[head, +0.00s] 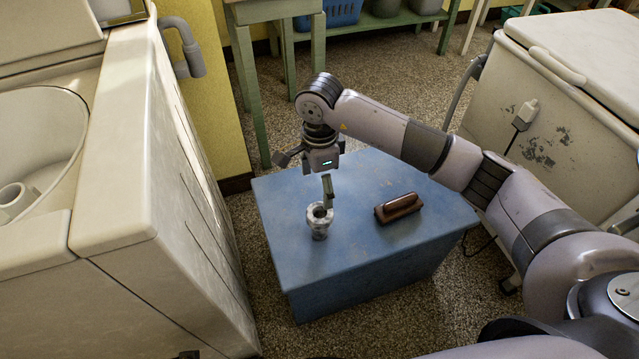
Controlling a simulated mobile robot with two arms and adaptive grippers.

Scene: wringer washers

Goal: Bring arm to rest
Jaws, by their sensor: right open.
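My right gripper (308,178) is open over the blue low table, its fingers spread apart with nothing seen between them. My right arm (400,140) reaches in from the right and bends down at the wrist. My left gripper is not in view.
The blue table (350,265) also holds a brown block-like object with a handle (398,208). A white washer (130,190) stands close on the left, and another white appliance (560,130) on the right. Green benches with a blue basket (342,14) are at the back.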

